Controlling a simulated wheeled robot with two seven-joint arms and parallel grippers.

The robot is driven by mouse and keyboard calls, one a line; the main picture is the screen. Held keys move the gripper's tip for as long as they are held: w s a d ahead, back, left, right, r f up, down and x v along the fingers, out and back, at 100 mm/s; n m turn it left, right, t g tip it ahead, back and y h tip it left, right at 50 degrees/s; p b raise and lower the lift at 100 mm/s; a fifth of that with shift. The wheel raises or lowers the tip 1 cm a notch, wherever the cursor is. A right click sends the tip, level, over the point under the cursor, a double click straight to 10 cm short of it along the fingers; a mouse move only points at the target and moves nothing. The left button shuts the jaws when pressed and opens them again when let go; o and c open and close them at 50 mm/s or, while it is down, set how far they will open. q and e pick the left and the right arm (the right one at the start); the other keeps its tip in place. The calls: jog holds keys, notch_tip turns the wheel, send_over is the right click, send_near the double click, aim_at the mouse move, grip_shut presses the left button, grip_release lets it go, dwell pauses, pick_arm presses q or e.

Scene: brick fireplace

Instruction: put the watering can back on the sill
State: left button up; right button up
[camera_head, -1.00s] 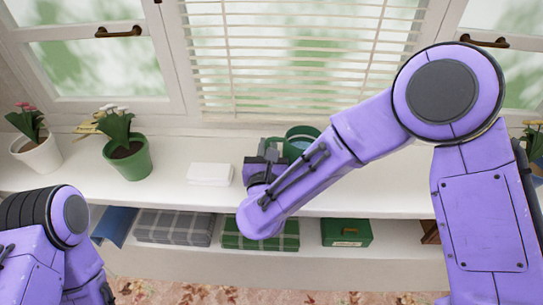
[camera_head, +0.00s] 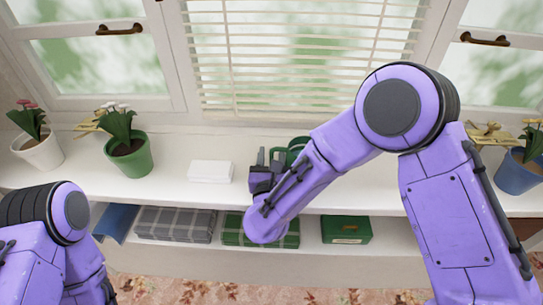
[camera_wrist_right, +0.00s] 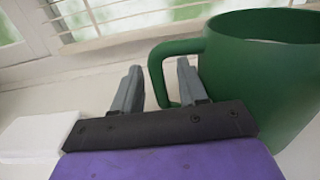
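The green watering can (camera_wrist_right: 265,80) stands on the white sill (camera_head: 335,172), seen close on the right side of the right wrist view. In the head view only a small part of the can (camera_head: 297,144) shows behind my right forearm. My right gripper (camera_wrist_right: 158,66) is open, with one grey finger on each side of the can's looped handle; I cannot tell how deep the handle sits between them. In the head view the right gripper (camera_head: 269,156) is low over the sill at the can's left. My left gripper is out of view.
A white block (camera_head: 211,172) lies left of the right gripper. A green flowerpot (camera_head: 131,160) and a white one (camera_head: 40,152) stand further left, a blue pot (camera_head: 517,175) at the right. Blinds (camera_head: 300,60) hang behind. A lower shelf holds folded cloths and a green box (camera_head: 346,230).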

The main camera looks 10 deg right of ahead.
jog(key=shift+r, duration=0.2)
jog(key=b+v, duration=0.1)
jog(key=v, duration=1.1)
